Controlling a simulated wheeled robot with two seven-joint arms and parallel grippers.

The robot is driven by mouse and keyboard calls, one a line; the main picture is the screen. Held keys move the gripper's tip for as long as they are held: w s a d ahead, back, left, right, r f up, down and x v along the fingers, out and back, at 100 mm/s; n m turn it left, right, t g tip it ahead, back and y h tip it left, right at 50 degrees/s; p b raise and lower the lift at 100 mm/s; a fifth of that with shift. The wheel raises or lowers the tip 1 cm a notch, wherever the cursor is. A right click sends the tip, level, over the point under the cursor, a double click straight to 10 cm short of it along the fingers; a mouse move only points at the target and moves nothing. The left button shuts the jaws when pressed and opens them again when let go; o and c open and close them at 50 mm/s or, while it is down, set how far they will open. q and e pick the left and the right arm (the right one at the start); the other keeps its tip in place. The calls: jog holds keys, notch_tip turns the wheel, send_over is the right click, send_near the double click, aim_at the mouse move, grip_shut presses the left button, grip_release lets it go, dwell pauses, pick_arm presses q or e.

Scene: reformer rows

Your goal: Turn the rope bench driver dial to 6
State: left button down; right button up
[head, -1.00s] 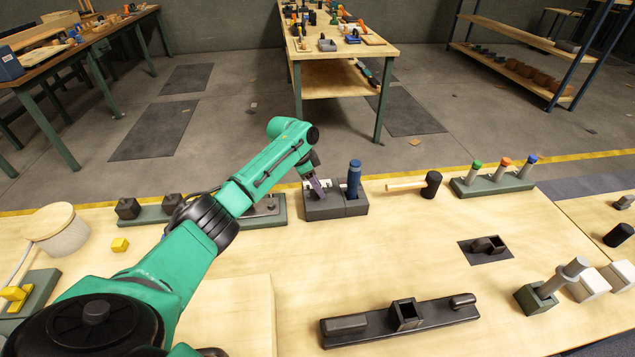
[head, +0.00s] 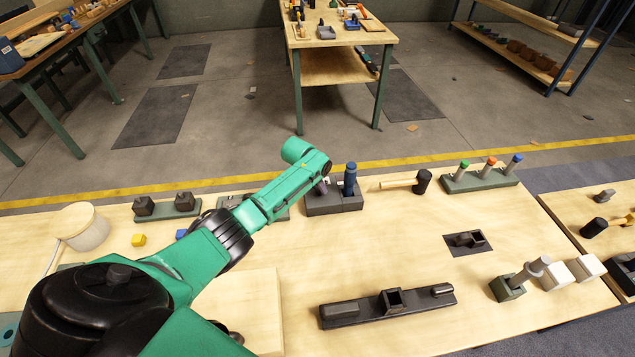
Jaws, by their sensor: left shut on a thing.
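A dark grey two-part block (head: 347,203) stands at the far edge of the bench. A blue upright handle (head: 350,180) rises from its right half. My left gripper (head: 323,187) is at the block's left half, tilted down, shut on what appears to be the driver dial. My own wrist covers most of the jaws and the dial, leaving a small purple part beside the wrist. The dial's numbers and pointer cannot be read. My right gripper is not in view.
A long dark tray (head: 365,311) lies in front. The middle of the bench is clear.

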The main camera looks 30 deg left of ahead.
pick_arm(q)
jog(key=shift+w+r, duration=0.15)
dwell(0.3)
jog(key=c, duration=0.5)
grip_release()
jog(key=d+v, duration=0.1)
jog(key=v, duration=1.3)
jog(key=shift+s+a+r, duration=0.2)
jog(key=shift+s+a, duration=0.05)
jog(key=shift+a, duration=0.15)
jog(key=shift+p, duration=0.3)
